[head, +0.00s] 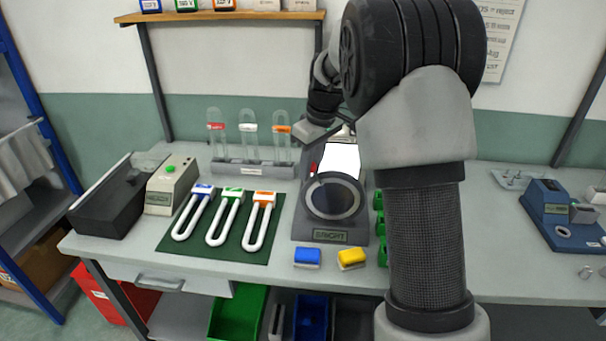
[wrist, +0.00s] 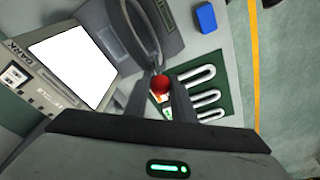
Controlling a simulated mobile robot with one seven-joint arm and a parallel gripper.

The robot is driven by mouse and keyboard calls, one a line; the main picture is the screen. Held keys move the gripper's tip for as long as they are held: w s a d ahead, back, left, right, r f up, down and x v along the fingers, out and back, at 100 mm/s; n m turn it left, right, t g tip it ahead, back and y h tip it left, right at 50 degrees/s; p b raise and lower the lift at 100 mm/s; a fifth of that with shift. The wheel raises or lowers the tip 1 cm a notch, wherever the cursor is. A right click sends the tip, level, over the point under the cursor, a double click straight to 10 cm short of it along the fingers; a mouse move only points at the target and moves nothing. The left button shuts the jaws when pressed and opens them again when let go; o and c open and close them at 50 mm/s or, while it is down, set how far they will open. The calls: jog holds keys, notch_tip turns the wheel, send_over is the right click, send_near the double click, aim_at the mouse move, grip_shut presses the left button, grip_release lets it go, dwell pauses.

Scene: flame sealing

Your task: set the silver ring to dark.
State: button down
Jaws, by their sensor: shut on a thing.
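The silver ring (head: 334,196) sits at the front of a grey viewer, around a dark disc. It lies low, by the front label (head: 330,236) that reads BRIGHT. In the wrist view part of the ring (wrist: 130,35) shows at the top. A red knob (wrist: 160,84) on the ring's side is between my gripper's fingers (wrist: 162,90), and my gripper is shut on it. A label reading DARK (wrist: 18,52) is at the viewer's other end, beyond the lit white panel (wrist: 74,65).
A green mat (head: 187,244) with several white U-shaped tubes lies left of the viewer. Behind it stands a rack (head: 253,168) of glass tubes. Blue (head: 307,257) and yellow (head: 351,258) blocks lie in front. A blue device (head: 568,222) stands at the right.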

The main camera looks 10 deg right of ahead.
jog(key=s+d+f+t+y+b, duration=0.1)
jog(key=s+d+t+y+b, duration=0.1)
jog(key=d+y+b, duration=0.4)
jog(key=s+d+f+m+t+y+b, duration=0.1)
jog(key=s+d+t+y+b, duration=0.1)
jog(key=d+y+b, duration=0.4)
jog(key=shift+s+d+f+t+b, duration=0.15)
jog(key=shift+s+d+t+b, duration=0.3)
jog(key=shift+d+b, duration=1.5)
jog(key=shift+a+b, duration=0.65)
jog(key=c, duration=1.5)
grip_release()
jog(key=shift+w+f, duration=0.1)
jog(key=shift+c, duration=0.2)
